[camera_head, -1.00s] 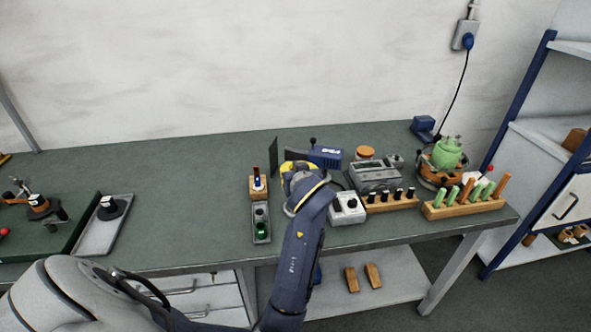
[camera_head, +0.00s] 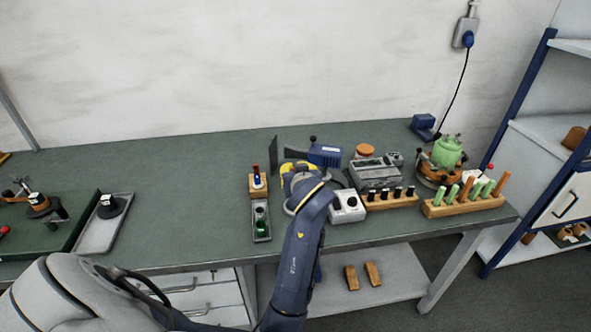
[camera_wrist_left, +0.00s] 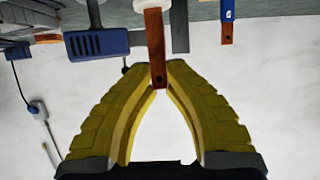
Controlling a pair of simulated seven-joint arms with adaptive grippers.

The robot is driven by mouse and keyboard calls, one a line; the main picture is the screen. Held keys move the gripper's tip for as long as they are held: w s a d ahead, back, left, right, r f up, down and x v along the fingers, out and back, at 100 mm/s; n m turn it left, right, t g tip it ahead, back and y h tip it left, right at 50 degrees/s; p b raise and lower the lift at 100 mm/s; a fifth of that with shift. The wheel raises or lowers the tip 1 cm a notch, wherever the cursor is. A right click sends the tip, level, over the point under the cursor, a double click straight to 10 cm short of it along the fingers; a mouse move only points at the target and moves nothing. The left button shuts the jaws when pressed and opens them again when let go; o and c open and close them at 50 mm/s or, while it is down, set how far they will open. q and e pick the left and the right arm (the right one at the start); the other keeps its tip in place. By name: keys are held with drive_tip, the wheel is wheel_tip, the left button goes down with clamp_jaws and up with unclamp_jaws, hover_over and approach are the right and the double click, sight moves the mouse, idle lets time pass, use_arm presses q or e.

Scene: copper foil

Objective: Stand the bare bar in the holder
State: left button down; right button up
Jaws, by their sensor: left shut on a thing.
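A brown copper bar (camera_wrist_left: 155,45) with a small hole near its end shows in the left wrist view. My left gripper (camera_wrist_left: 158,84) is shut on that end with its yellow fingertips. In the head view the left gripper (camera_head: 292,172) is over the middle of the bench, and its arm hides the bar. To its left a small wooden block (camera_head: 258,190) has an upright piece (camera_head: 257,178), blue below and red-brown on top. A blue piece with a copper-coloured end (camera_wrist_left: 227,25) shows in the wrist view, apart from the held bar. My right gripper is not in view.
A grey tray (camera_head: 261,232) with a green item lies in front of the block. A dark upright panel (camera_head: 273,150) stands behind. A white box (camera_head: 347,207) and wooden racks (camera_head: 466,205) fill the right. The bench's left-centre (camera_head: 190,190) is clear.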

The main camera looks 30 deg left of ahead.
use_arm(q)
drive_tip(key=shift+f, duration=1.1)
idle(0.4)
drive_tip(key=c, duration=1.4)
unclamp_jaws()
drive_tip(key=shift+o, duration=0.2)
